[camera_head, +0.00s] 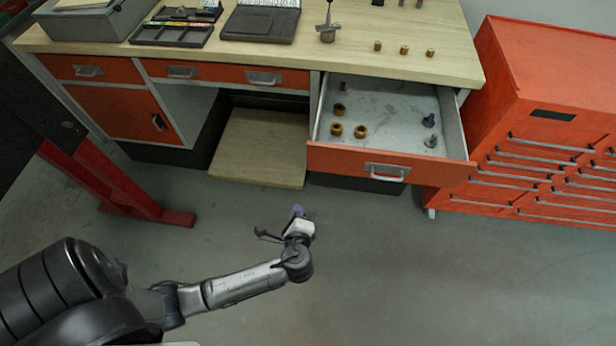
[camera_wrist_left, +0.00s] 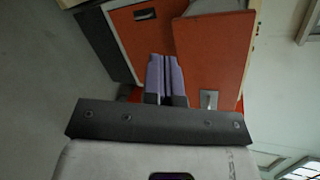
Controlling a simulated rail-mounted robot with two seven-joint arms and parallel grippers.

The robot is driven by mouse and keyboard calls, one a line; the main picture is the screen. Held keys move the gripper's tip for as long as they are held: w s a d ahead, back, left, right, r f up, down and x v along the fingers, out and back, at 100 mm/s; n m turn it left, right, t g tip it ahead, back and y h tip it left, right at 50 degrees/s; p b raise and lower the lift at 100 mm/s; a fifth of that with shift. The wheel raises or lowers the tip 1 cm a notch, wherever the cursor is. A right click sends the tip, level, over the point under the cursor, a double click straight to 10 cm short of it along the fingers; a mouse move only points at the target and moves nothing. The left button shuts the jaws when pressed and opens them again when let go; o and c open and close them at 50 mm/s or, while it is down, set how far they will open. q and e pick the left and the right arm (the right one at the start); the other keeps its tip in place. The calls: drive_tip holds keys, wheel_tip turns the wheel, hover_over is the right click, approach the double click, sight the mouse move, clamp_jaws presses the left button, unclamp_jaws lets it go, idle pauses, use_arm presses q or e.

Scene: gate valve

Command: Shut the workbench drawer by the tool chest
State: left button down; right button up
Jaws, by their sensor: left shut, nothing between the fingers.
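The workbench drawer (camera_head: 388,163) by the tool chest is pulled open, with an orange front and a metal handle (camera_head: 387,172). My right gripper is in neither view.
The wooden bench top (camera_head: 350,50) holds a laptop-like case (camera_head: 262,22), a tray (camera_head: 172,34) and several small brass parts. A low wooden board (camera_head: 262,145) fills the knee space. A red-legged stand (camera_head: 125,190) is at the left. The grey floor before the drawer is clear.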

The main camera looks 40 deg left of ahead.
use_arm(q)
drive_tip(key=m+t, duration=0.2)
drive_tip(key=m, duration=0.2)
drive_tip(key=m+t+b, duration=0.2)
drive_tip(key=m+t, duration=0.1)
drive_tip(key=m, duration=0.7)
approach(314, 160)
drive_tip(key=x, duration=0.7)
drive_tip(key=shift+w+a+r, duration=0.1)
drive_tip(key=shift+w+r, duration=0.1)
drive_tip(key=shift+w, duration=0.05)
